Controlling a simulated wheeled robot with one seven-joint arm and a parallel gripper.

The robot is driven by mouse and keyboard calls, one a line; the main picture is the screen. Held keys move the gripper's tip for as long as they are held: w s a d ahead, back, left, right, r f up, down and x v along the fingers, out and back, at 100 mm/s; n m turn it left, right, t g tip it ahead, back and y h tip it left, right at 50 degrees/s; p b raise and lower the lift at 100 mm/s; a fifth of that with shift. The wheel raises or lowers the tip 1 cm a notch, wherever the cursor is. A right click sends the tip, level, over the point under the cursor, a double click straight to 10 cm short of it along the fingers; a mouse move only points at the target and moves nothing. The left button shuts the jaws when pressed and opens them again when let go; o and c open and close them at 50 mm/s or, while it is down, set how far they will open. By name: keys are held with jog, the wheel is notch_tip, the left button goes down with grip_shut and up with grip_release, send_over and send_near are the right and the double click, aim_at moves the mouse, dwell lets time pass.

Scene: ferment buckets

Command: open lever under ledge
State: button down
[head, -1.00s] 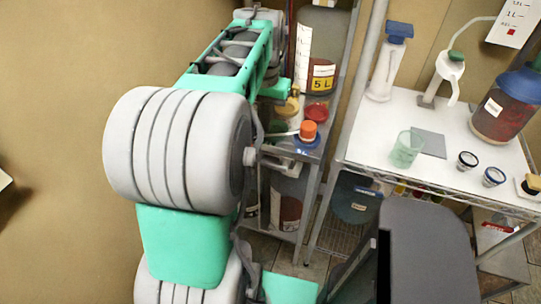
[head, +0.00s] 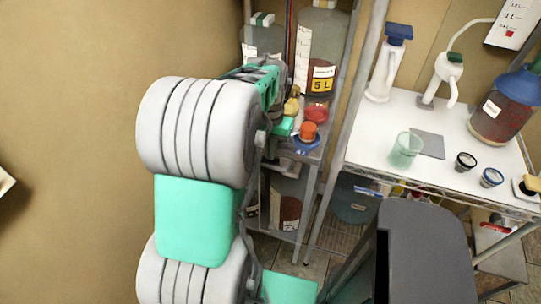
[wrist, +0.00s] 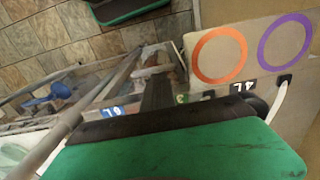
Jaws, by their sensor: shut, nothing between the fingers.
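No lever can be made out for certain in either view. A clear bucket with a yellow 5 L label (head: 321,75) stands on the metal rack, with a second clear bucket (head: 262,42) to its left. My gripper (wrist: 160,92) shows in the wrist view as dark fingers, shut and empty, beyond its green body. In the head view my arm reaches in front of the rack, below the buckets, and mostly hides the gripper. Whether the fingers touch anything there cannot be told.
A yellow item (head: 291,104), a red round item (head: 316,113) and an orange-capped item (head: 308,131) sit on the rack. A white-topped cart (head: 440,165) at right holds a green cup (head: 405,149) and several vessels. Orange (wrist: 219,55) and purple (wrist: 284,40) rings mark a panel.

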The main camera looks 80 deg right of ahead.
aim_at(266, 163)
jog(key=shift+f, duration=1.45)
jog(key=shift+w+f, duration=0.25)
jog(key=shift+f, duration=0.05)
jog(key=shift+w+d+f+b, duration=0.1)
jog(key=shift+w+f+b, duration=0.2)
jog(key=shift+f, duration=0.15)
jog(key=shift+w+f+b, duration=0.15)
jog(key=shift+f+b, duration=0.1)
jog(key=shift+f, duration=0.15)
jog(key=shift+w+f+b, duration=0.15)
jog(key=shift+f+b, duration=0.25)
jog(key=shift+f, duration=0.5)
jog(key=shift+r+p, duration=0.6)
jog(key=shift+r, duration=0.2)
